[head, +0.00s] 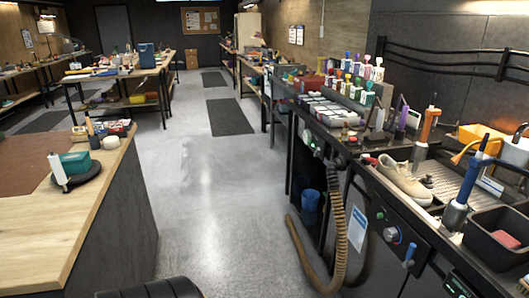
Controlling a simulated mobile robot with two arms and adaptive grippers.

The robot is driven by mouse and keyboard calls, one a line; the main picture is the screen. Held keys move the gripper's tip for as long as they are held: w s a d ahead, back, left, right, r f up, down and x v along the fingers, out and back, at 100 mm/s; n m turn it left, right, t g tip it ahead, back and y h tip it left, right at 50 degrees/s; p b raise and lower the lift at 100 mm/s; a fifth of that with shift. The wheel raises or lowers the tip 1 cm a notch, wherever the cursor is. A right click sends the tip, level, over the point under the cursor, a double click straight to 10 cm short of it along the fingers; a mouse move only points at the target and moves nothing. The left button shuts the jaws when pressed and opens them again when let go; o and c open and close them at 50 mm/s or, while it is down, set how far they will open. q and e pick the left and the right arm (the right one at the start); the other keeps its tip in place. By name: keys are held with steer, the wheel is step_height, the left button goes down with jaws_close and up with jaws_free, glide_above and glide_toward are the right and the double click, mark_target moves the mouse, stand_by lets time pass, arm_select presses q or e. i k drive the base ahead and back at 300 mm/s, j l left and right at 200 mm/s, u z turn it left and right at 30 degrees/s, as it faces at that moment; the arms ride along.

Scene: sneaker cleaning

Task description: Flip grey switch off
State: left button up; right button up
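No gripper of mine shows in the head view. A round grey knob with a coloured centre (391,235) sits on the black front panel of the workbench at the right, beside a small green button (380,214). A small control with a green light (318,151) is on the bench front farther back. Another dark panel with green marks (457,287) is at the bottom right, partly cut off. I cannot tell which of these is the grey switch, or its position.
A beige sneaker (403,182), a black bin (497,238) and upright tools stand on the right bench. A brown hose (338,225) hangs in front of it to the floor. A wooden table (95,200) is at the left. The grey floor aisle (210,200) between is clear.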

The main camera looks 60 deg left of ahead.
mark_target(316, 154)
steer(key=u, duration=1.5)
steer(key=i+j, duration=0.3)
steer(key=i, duration=0.2)
steer(key=i+j, duration=0.3)
steer(key=i, duration=0.15)
steer(key=i+j+u, duration=0.1)
steer(key=i+j, duration=0.2)
steer(key=i, duration=0.2)
steer(key=i+j, duration=0.25)
steer(key=i, duration=0.25)
steer(key=i+j, duration=0.25)
steer(key=i, duration=0.25)
steer(key=j+u, duration=0.05)
